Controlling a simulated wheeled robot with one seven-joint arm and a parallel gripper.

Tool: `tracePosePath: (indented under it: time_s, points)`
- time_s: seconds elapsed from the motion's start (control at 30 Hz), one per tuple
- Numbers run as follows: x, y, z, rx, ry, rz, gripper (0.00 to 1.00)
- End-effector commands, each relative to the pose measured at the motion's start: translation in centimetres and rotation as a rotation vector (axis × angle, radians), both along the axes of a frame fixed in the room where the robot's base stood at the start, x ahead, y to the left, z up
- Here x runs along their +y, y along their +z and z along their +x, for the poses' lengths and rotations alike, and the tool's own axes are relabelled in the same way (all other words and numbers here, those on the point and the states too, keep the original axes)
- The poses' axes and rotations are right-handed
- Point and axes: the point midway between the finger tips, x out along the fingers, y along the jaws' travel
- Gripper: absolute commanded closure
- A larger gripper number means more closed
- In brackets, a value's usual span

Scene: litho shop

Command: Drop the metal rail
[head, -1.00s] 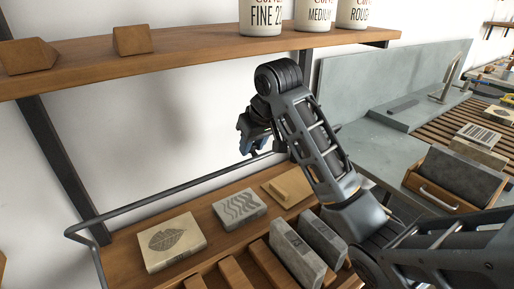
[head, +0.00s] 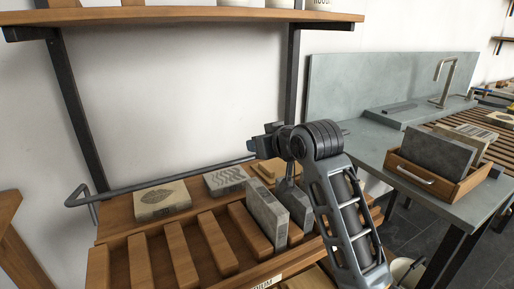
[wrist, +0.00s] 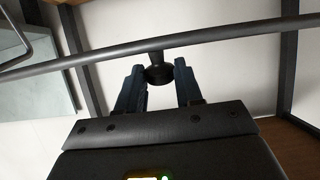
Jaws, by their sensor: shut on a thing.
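The metal rail (head: 170,177) is a long dark bar with a bent end at left. It runs along the back of the wooden rack, before the white wall. In the wrist view the rail (wrist: 220,35) crosses the upper picture, slightly slanted, with a dark round knob (wrist: 158,74) on its near side. My gripper (wrist: 159,68) has its two blue fingers either side of this knob, shut on it. In the head view my gripper (head: 262,143) is at the rail's right part. My arm hides the rail's right end.
The wooden rack (head: 130,213) bears printed stone blocks, including a leaf block (head: 160,199) and a wave block (head: 226,180), with grey slabs (head: 265,213) in slots below. A shelf (head: 180,15) hangs above. A grey-green counter (head: 352,140) with a wooden box (head: 440,185) stands at right.

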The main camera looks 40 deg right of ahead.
Motion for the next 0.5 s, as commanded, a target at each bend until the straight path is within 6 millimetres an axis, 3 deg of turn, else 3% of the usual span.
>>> tracePosePath:
  time_s: [0.03, 0.5]
  points:
    - [0.2, -1.5, -0.7, -0.032, -0.001, -0.007, 1.00]
    - [1.1, -4.8, -4.0, -0.263, 0.000, -0.076, 1.00]
